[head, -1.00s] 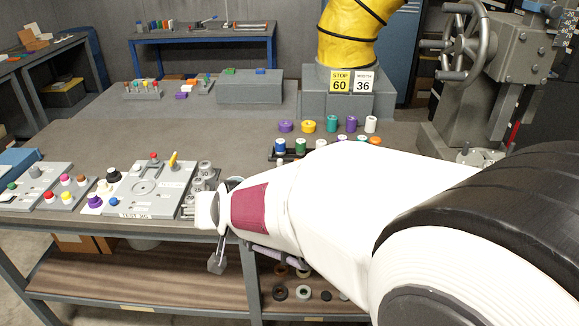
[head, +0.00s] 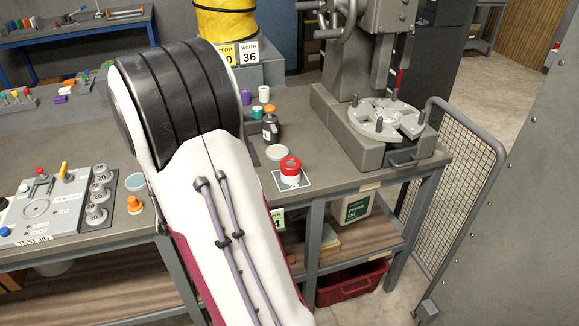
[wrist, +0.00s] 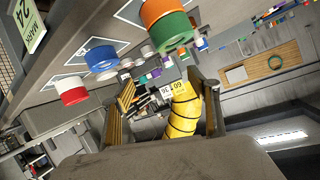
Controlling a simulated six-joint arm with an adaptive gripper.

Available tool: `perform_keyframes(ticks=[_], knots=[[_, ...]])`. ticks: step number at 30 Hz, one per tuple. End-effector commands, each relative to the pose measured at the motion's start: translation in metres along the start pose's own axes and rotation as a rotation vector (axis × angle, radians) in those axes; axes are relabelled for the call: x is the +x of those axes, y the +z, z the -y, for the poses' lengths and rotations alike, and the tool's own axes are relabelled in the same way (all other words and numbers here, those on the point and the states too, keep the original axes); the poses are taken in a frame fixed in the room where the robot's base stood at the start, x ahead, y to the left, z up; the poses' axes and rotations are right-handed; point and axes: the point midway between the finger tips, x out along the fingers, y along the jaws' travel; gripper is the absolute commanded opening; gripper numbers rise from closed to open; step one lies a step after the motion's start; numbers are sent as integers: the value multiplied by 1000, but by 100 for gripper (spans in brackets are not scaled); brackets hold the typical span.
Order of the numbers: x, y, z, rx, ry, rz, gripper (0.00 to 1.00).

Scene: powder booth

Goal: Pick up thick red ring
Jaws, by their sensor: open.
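In the tilted, upside-down wrist view, a red ring (wrist: 71,89) with a white part shows at the left, apart from my gripper. My gripper (wrist: 167,95) is open, its two fingers spread with nothing held between them. In the head view my arm runs down out of the frame, so the gripper is hidden there.
A white-and-blue ring stack (wrist: 102,57) and an orange-and-green stack (wrist: 166,22) show in the wrist view. A dark bottle (head: 271,128) stands behind the red ring. A grey machine (head: 378,110) stands to its right. A test jig (head: 45,210) lies at left.

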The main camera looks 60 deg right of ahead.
Motion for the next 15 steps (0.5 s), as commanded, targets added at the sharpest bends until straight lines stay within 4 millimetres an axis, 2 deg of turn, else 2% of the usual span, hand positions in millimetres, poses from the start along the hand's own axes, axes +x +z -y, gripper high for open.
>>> perform_keyframes(ticks=[6,15], knots=[[26,-2,-59,-1,150,-114,60],[38,-5,-140,-47,354,-279,60]])
